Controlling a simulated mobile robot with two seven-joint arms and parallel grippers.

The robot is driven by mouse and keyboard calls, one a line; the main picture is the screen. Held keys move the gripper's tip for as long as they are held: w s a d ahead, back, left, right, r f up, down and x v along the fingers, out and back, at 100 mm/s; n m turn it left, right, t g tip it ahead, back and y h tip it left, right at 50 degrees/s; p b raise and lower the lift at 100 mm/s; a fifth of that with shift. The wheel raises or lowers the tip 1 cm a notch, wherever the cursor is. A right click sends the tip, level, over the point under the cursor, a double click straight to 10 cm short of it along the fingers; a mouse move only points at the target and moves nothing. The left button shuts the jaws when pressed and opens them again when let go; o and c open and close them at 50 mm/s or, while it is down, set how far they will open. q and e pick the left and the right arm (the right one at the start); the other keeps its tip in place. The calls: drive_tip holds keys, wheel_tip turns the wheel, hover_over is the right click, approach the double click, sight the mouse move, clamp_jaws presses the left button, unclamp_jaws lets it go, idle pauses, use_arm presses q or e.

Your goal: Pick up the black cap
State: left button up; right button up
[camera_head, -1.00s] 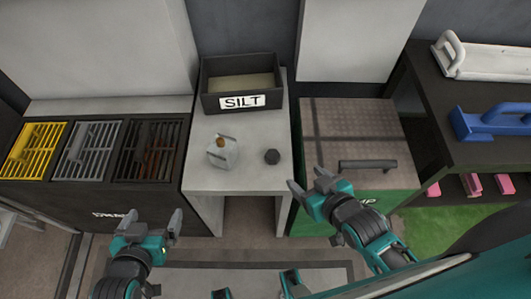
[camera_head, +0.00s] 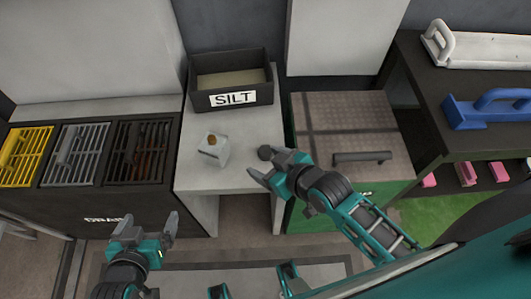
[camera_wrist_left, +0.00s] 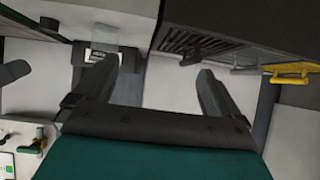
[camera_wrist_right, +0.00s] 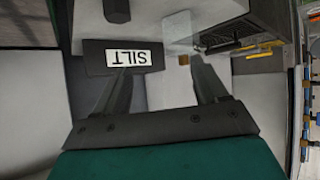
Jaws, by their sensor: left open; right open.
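The black cap (camera_head: 265,152) is a small dark piece on the pale grey table, right of a white container with a brass-coloured neck (camera_head: 213,150). My right gripper (camera_head: 262,163) is open, with its fingertips close to the cap in the head view and partly overlapping it. I cannot tell whether they touch. In the right wrist view the open fingers (camera_wrist_right: 160,66) point toward the table, and I cannot make out the cap there. My left gripper (camera_head: 151,219) is open and empty in front of the dark cabinet; its fingers show in the left wrist view (camera_wrist_left: 156,70).
A black box labelled SILT (camera_head: 232,98) stands at the back of the table (camera_head: 212,182). Yellow, grey and dark grates (camera_head: 82,155) lie on the left cabinet. A handled metal lid (camera_head: 345,125) is on the right. A blue tool (camera_head: 484,110) lies on the far-right shelf.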

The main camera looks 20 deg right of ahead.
drive_tip(key=w+a+n+g+y+b, duration=0.3)
drive_tip(key=w+a+n+g, duration=0.15)
drive_tip(key=a+n, duration=0.45)
drive_tip(key=n+g+h+b, duration=0.6)
drive_tip(key=n+h+b, duration=0.2)
drive_tip(key=n, duration=0.4)
hover_over(265, 150)
drive_tip(key=s, duration=0.1)
drive_tip(key=shift+t, duration=0.25)
drive_tip(key=f, duration=0.4)
drive_tip(key=shift+s+a+f, duration=0.1)
drive_tip(key=shift+s+f, duration=0.1)
drive_tip(key=shift+f, duration=0.15)
drive_tip(key=f+b, duration=0.1)
drive_tip(key=f, duration=0.1)
drive_tip(key=w+f+b, duration=0.1)
drive_tip(key=f, duration=0.2)
drive_tip(key=shift+w+f, duration=0.15)
use_arm(q)
wheel_tip(265, 150, down, 10)
drive_tip(key=w+d, duration=0.1)
drive_tip(key=d, duration=0.1)
drive_tip(key=shift+w+d+h, duration=0.25)
drive_tip(key=shift+d+h, duration=0.15)
